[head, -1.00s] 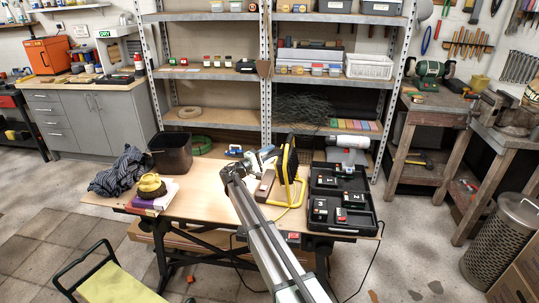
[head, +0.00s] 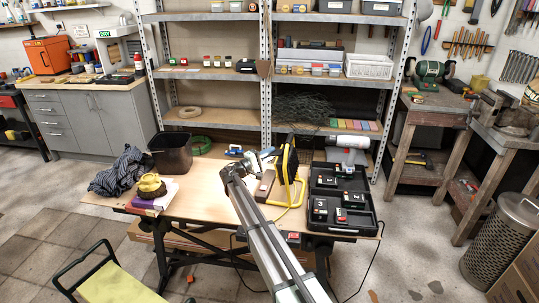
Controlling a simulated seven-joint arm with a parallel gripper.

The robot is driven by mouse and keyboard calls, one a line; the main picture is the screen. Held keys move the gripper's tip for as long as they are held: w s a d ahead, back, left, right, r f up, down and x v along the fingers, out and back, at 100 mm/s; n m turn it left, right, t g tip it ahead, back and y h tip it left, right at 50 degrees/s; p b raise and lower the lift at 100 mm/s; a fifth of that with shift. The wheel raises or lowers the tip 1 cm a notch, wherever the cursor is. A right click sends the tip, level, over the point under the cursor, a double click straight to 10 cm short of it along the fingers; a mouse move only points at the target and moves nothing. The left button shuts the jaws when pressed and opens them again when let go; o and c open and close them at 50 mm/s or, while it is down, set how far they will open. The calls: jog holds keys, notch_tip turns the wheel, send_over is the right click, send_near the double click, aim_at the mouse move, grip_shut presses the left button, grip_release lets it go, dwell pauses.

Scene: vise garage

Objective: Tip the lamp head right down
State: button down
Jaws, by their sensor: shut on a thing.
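The lamp is a work light with a black and yellow head (head: 289,160) on a yellow tube stand (head: 299,193), right of the middle of the workbench (head: 205,195). The head stands nearly upright, seen almost edge-on. My gripper (head: 273,158) is at the left side of the lamp head and shut on it. The fingertips are small and partly hidden, so the exact spot of the hold is not clear.
An open black case (head: 340,222) with several small items lies right of the lamp. A brown block (head: 265,186) lies beside the stand. A dark bin (head: 171,153), a striped cloth (head: 122,172) and books (head: 152,203) with a yellow item fill the left end.

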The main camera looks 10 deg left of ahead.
jog(key=shift+a+f+n+t, duration=0.2)
jog(key=shift+f+n+t, duration=0.4)
jog(key=shift+f+n, duration=0.15)
jog(key=shift+a+f+n+t, duration=0.15)
jog(key=shift+f+n+t, duration=0.45)
jog(key=shift+f+n, duration=0.2)
jog(key=shift+a+f+n+t, duration=0.2)
jog(key=shift+f+n+t, duration=0.4)
jog(key=shift+f+n, duration=0.15)
jog(key=shift+f, duration=0.1)
jog(key=c, duration=1.2)
grip_release()
jog(key=shift+v, duration=3.7)
jog(key=shift+a, duration=0.1)
